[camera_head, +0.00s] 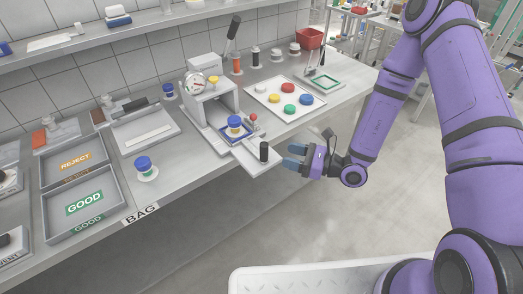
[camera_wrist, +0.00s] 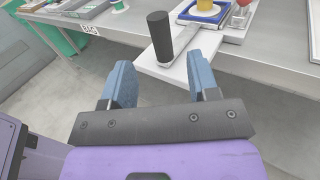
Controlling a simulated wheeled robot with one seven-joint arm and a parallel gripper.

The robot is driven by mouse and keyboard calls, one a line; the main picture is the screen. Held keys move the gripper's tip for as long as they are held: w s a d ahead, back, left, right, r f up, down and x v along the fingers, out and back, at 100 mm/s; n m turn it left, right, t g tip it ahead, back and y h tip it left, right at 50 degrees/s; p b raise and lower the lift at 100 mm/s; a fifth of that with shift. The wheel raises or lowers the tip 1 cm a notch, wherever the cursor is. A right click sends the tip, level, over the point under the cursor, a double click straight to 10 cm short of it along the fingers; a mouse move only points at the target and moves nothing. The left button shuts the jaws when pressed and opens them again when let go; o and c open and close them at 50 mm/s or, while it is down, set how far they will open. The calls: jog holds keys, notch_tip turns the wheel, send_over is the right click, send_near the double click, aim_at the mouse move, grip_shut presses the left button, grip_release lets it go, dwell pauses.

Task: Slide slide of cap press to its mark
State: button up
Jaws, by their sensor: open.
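The cap press (camera_head: 212,95) stands on the bench, with a dial gauge on its front. Its slide (camera_head: 257,166) sticks out past the bench's front edge and carries an upright black handle (camera_head: 264,152). In the wrist view the handle (camera_wrist: 160,36) stands ahead of and between the two fingers (camera_wrist: 164,84). I cannot make out the mark.
A white tray (camera_head: 276,107) with coloured caps lies right of the press. A small red-topped knob (camera_head: 253,119) stands beside the nest. A blue-capped container (camera_head: 144,165) and the GOOD tray (camera_head: 52,224) are to the left. The floor in front of the bench is clear.

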aim_at(258, 158)
jog(key=x, duration=1)
jog(key=shift+w+a, duration=0.15)
jog(key=shift+a, duration=0.15)
